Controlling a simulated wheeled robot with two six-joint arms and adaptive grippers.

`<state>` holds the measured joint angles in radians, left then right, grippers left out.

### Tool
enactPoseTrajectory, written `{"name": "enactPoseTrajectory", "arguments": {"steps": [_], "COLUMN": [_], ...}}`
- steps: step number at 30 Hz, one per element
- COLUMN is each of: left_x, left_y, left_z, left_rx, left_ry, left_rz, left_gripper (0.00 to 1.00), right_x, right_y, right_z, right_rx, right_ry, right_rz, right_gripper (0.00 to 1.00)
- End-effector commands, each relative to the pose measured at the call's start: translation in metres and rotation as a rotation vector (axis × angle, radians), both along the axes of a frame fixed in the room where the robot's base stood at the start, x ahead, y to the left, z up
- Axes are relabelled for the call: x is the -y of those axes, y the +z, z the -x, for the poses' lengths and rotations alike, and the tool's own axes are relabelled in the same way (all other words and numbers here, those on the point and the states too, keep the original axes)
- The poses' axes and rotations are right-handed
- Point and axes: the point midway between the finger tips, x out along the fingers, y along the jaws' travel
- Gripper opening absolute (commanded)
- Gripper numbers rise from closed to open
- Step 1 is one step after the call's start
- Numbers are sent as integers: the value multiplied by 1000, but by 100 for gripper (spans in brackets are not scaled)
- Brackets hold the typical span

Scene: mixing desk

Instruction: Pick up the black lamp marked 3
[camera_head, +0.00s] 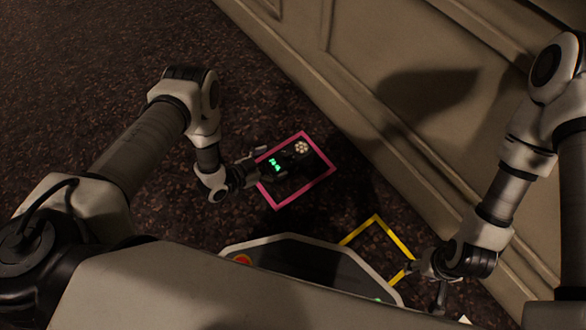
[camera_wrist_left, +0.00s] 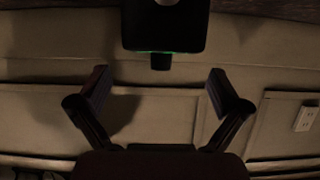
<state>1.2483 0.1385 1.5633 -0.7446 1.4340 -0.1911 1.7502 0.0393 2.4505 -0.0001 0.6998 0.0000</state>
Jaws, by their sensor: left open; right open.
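A black lamp (camera_head: 290,158) with a pale cluster of round lights and a glowing green marking is at the pink frame in the head view. I cannot read its number clearly. My left gripper (camera_head: 262,163) is open at the lamp's left end. In the left wrist view, a black body with a green glow along its edge, likely this lamp (camera_wrist_left: 165,28), is beyond the open, empty-looking fingers (camera_wrist_left: 154,88), centred between them. Whether they touch it is hard to tell. My right gripper (camera_head: 426,282) is open near the yellow frame's right corner.
The pink frame (camera_head: 319,180) and the yellow frame (camera_head: 395,241) appear over the dark speckled surface (camera_head: 80,90). A beige panelled wall (camera_head: 420,110) runs diagonally along the right. A wall socket (camera_wrist_left: 306,118) shows in the left wrist view. The upper left is clear.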

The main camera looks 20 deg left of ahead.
Motion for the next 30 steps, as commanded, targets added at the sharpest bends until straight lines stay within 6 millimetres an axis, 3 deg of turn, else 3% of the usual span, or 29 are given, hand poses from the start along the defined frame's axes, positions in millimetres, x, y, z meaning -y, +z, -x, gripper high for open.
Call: {"name": "enactPoseTrajectory", "arguments": {"steps": [7,12,21,23,27,30], "left_x": [17,32,40,40,40,40], "left_y": [-15,-32,-31,-31,-31,-31], "left_z": [-23,-44,-55,-55,-55,-55], "left_rx": [3,4,0,0,0,0], "left_ry": [-1,-2,0,0,0,0], "left_rz": [0,-1,0,0,0,0], "left_gripper": [100,100,100,82,33,1], "right_x": [0,1,1,1,1,1], "right_y": [-20,-46,-47,-47,-47,-47], "right_z": [-1,-2,-3,-3,-2,-2], "right_rx": [2,5,7,7,6,6], "right_ry": [-2,-7,-9,-9,-9,-9], "right_rz": [0,1,1,1,1,1], "right_gripper": [53,53,53,53,53,53]}}
